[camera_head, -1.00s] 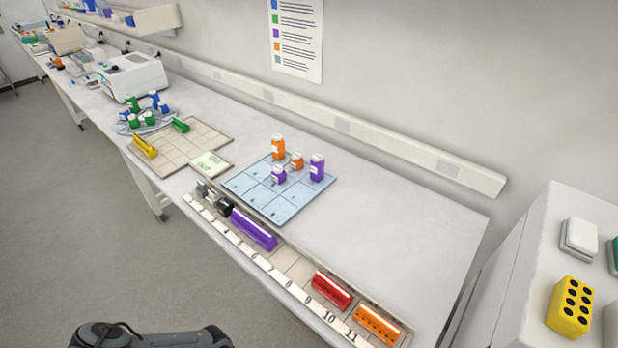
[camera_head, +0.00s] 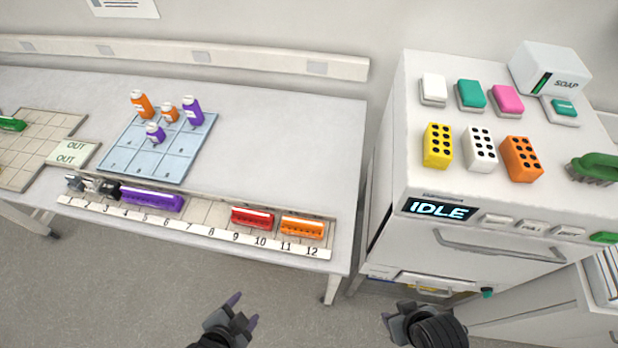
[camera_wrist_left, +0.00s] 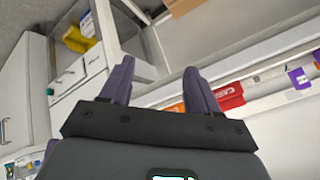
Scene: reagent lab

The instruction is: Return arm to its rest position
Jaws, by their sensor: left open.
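My left gripper (camera_head: 245,309) is at the bottom of the head view, over the floor in front of the bench. Its purple fingers are apart, with nothing between them; the same open gripper shows in the left wrist view (camera_wrist_left: 157,72). My right gripper (camera_head: 392,322) is at the bottom of the head view, in front of the cabinet. Its fingers are mostly hidden, so I cannot tell whether it is open. Both grippers are clear of the bench and the cabinet.
The numbered rack (camera_head: 197,230) along the bench front holds purple (camera_head: 152,199), red (camera_head: 253,218) and orange (camera_head: 301,228) blocks. Bottles stand on the blue mat (camera_head: 150,165). The white cabinet (camera_head: 409,178) reads IDLE (camera_head: 438,209). Floor (camera_head: 130,290) before the bench is clear.

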